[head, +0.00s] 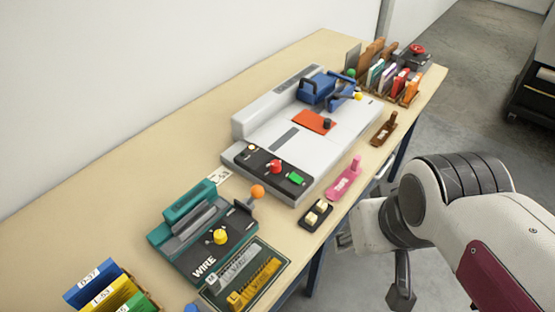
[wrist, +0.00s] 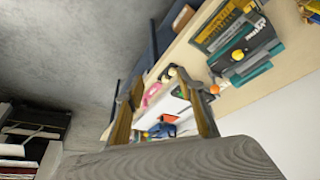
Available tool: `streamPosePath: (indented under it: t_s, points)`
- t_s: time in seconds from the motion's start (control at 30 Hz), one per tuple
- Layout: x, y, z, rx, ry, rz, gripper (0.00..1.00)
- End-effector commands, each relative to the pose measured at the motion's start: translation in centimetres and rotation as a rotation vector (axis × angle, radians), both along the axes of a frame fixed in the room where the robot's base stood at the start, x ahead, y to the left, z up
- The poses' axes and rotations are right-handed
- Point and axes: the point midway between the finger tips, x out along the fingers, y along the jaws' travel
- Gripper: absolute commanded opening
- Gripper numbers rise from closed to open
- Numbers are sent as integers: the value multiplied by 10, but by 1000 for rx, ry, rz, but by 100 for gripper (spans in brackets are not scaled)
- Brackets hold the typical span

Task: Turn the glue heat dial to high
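A white and grey machine (head: 330,150) stands on the table, with a black control panel along its front left edge. The panel carries a red knob (head: 275,167), a green button (head: 296,178) and a small yellowish knob (head: 252,148). I cannot read any label that says which one is the glue heat dial, nor its setting. My gripper (wrist: 160,84) is open and empty in the wrist view, its two fingers well apart. In the head view it hangs off the table's right edge, apart from the machine, and only partly shows.
A teal wire machine (head: 180,210) with a yellow knob (head: 220,237) and orange ball lever (head: 257,192) stands at front left. A pink stapler (head: 345,180), black switch block (head: 316,214) and brown tool (head: 385,128) lie along the table edge. Swatch racks (head: 400,85) stand far back.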

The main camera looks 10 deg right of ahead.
Motion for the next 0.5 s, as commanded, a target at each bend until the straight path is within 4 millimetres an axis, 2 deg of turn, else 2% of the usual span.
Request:
streamPosePath:
  t_s: [0.27,0.5]
  points:
    - [35,-22,-5,-90,67,24,38]
    - [90,-53,2,-239,41,108,38]
